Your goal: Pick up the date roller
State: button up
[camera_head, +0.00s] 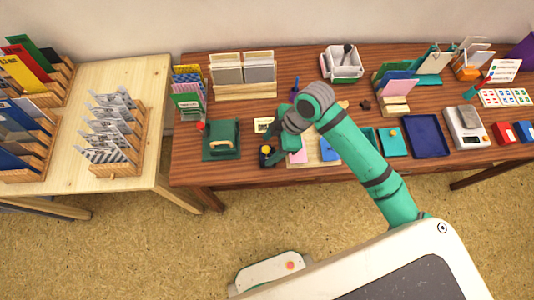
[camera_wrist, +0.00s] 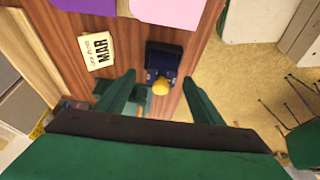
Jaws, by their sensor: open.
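The date roller seems to be the dark blue block with a yellow knob (camera_wrist: 163,54), on the wooden table near its front edge. In the head view my arm hides part of the gripper.
A card reading MAR (camera_wrist: 97,50) lies beside the roller. A green press (camera_head: 221,153) stands to the left. Pink and blue sheets (camera_head: 328,150) lie to the right. A white bin (camera_head: 342,70), card racks (camera_head: 246,90) and a scale (camera_head: 464,128) stand elsewhere on the table.

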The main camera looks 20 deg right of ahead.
jog(key=shift+x, duration=1.85)
jog(key=shift+s, duration=0.15)
jog(key=c, duration=1.5)
jog(key=shift+r, duration=0.1)
jog(key=shift+r, duration=0.5)
notch_tip(320, 180, up, 2)
jog(key=shift+r, duration=0.15)
jog(key=s+d+r, duration=0.1)
jog(key=s+r, duration=0.2)
jog(key=s, duration=0.1)
jog(key=s+d+r, duration=0.2)
jog(key=s+r, duration=0.1)
jog(key=s, duration=0.2)
jog(key=s+d+r, duration=0.1)
jog(key=s+r, duration=0.2)
jog(key=s, duration=0.1)
jog(key=shift+s+d+r, duration=0.15)
jog(key=shift+d+r, duration=0.15)
jog(key=shift+d, duration=0.05)
